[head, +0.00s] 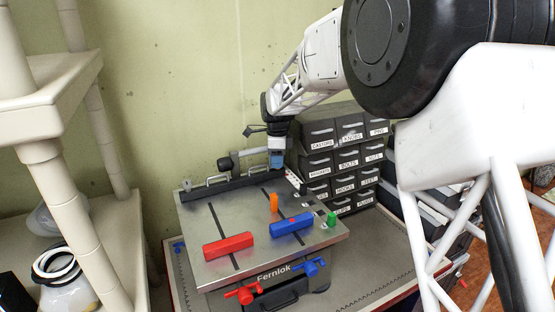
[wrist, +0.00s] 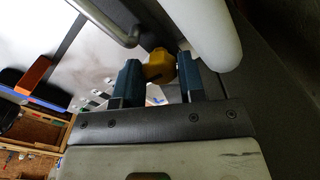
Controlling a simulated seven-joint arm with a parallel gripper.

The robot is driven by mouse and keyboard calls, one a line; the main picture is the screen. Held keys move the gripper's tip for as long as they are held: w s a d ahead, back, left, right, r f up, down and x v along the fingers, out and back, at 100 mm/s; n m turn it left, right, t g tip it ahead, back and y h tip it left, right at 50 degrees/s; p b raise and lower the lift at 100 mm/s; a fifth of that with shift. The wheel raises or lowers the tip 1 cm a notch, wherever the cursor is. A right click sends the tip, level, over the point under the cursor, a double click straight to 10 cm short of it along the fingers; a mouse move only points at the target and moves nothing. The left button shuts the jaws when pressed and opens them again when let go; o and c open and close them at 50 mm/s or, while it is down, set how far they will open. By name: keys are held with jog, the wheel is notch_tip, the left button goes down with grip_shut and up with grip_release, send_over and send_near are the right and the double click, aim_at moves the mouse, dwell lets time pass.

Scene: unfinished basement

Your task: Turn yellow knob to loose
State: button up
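The yellow knob (wrist: 160,65) shows in the wrist view between the two blue fingertips of my gripper (wrist: 161,75). In the head view my gripper (head: 277,160) points down at the back right of the grey metal plate (head: 199,218). The yellow knob cannot be made out there.
On the plate are a red block (head: 228,245), a blue block (head: 292,226), an orange peg (head: 274,203) and a green peg (head: 332,219). Red (head: 243,293) and blue (head: 311,267) handles are on its front. Labelled drawers (head: 320,165) stand close behind my gripper.

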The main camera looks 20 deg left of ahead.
jog(key=c, duration=0.4)
jog(key=shift+n, duration=0.7)
jog(key=o, duration=0.6)
jog(key=shift+o, duration=0.2)
jog(key=shift+r, duration=0.15)
jog(key=shift+r, duration=3.8)
